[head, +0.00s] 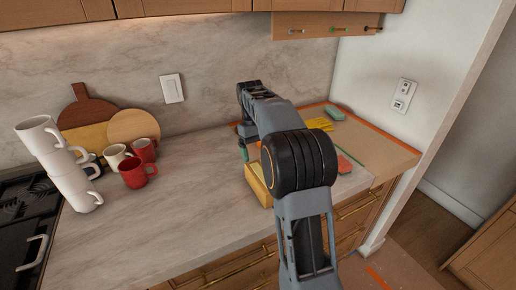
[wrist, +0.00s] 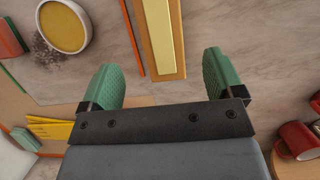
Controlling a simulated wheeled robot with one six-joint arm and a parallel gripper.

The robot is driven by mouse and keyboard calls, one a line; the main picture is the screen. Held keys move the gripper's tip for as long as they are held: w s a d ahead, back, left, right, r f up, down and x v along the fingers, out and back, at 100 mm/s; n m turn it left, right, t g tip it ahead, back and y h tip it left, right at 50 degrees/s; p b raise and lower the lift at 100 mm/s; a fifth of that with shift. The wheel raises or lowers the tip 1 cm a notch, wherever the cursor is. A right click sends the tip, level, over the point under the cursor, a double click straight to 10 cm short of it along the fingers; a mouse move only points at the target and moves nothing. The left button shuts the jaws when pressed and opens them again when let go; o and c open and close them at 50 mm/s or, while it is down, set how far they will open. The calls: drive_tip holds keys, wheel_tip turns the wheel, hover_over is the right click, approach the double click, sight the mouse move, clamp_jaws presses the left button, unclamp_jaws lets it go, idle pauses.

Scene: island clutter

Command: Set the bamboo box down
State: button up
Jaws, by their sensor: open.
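The bamboo box (head: 257,187) stands on the marble counter near its front edge in the head view, partly hidden behind my arm. In the wrist view the long wooden box (wrist: 180,62) has a pale yellow inside and reaches up past the top edge of the picture. My gripper (wrist: 160,82) is open, its two green fingers wide apart. The near end of the box shows between the fingers, with a clear gap on both sides. No finger touches it. In the head view my arm hides most of the gripper.
A leaning stack of white mugs (head: 58,165), red mugs (head: 133,172) and cutting boards (head: 90,120) stand left, beside the black stove (head: 20,210). A bowl (wrist: 65,27) stands near the box. Mid-left counter is clear.

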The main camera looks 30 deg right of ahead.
drive_tip(key=shift+a+r, duration=0.15)
drive_tip(key=shift+r, duration=0.25)
drive_tip(key=s+a+f+t, duration=0.3)
drive_tip(key=s+a, duration=0.2)
drive_tip(key=s, duration=0.4)
drive_tip(key=s+a+f+t, duration=0.3)
drive_tip(key=s+a, duration=0.3)
drive_tip(key=s, duration=0.4)
drive_tip(key=shift+a+t, duration=0.15)
drive_tip(key=shift+t, duration=0.35)
drive_tip(key=shift+r, duration=0.25)
